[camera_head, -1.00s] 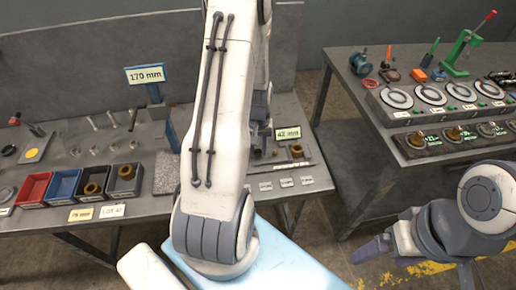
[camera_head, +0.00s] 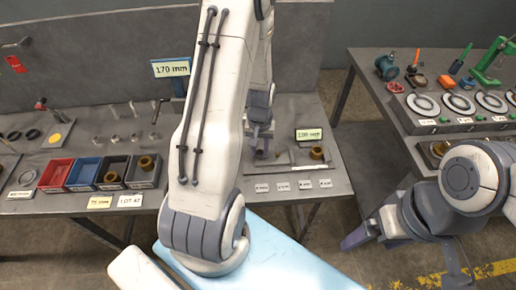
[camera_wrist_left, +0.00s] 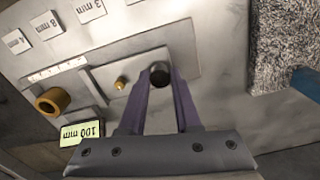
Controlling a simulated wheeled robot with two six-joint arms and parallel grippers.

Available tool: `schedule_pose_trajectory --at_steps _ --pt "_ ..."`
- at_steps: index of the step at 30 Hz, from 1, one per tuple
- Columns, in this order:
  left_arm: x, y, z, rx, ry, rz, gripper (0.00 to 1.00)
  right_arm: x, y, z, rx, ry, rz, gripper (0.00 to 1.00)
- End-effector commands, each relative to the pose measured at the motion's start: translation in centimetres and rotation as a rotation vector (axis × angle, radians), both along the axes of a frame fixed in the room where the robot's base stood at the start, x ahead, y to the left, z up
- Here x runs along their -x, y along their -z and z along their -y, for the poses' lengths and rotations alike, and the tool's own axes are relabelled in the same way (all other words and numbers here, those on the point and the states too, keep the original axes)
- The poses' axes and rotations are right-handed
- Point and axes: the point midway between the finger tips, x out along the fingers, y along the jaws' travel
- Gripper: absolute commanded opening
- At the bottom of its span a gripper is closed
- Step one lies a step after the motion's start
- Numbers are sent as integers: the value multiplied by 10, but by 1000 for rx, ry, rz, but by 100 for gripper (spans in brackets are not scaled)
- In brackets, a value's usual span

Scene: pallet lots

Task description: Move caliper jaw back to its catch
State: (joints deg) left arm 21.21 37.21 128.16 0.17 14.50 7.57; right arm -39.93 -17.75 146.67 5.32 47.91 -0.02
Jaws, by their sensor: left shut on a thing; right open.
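In the left wrist view, my left gripper (camera_wrist_left: 160,90) is shut on a dark round knob (camera_wrist_left: 160,72), which I take for the caliper jaw's handle. The knob stands at one end of a flat grey plate (camera_wrist_left: 185,62). A small brass stud (camera_wrist_left: 120,84) rises from the plate, apart from the fingers. The readout (camera_wrist_left: 82,133) beside the plate shows 100 mm. In the head view, my left gripper (camera_head: 258,148) is over the gauge plate, partly hidden by my arm, with the readout (camera_head: 309,134) to its right. My right gripper (camera_head: 358,237) is open, away from the bench.
A brass ring (camera_wrist_left: 53,100) lies near the readout, and several size labels (camera_wrist_left: 45,27) line the plate. A rough grey block (camera_wrist_left: 285,45) stands on the other side. Bins (camera_head: 55,175) with rings are at the left. A second bench (camera_head: 400,140) with dials is at the right.

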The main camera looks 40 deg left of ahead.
Motion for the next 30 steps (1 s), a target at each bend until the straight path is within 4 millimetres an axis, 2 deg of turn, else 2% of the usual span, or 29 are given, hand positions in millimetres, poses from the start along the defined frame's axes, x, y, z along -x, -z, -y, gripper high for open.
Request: schedule_pose_trajectory --at_steps 1,2,3,4,13,17,30 --pt "2 -1 -4 -2 -5 -1 0 0 0 0 0 0 0 89" --pt "2 -1 -4 -2 -5 -1 39 0 0 0 0 0 0 89" --pt "2 -1 -4 -2 -6 -1 55 0 0 0 0 0 0 89" --pt "2 -1 -3 -2 -6 -1 62 0 0 0 0 0 0 89" --pt "0 -1 0 0 0 -1 62 0 0 0 0 0 0 89" --pt "0 -10 0 -1 -1 0 62 0 0 0 0 0 0 89" --pt "0 -89 -1 -2 -3 2 62 0 2 0 0 0 0 89"
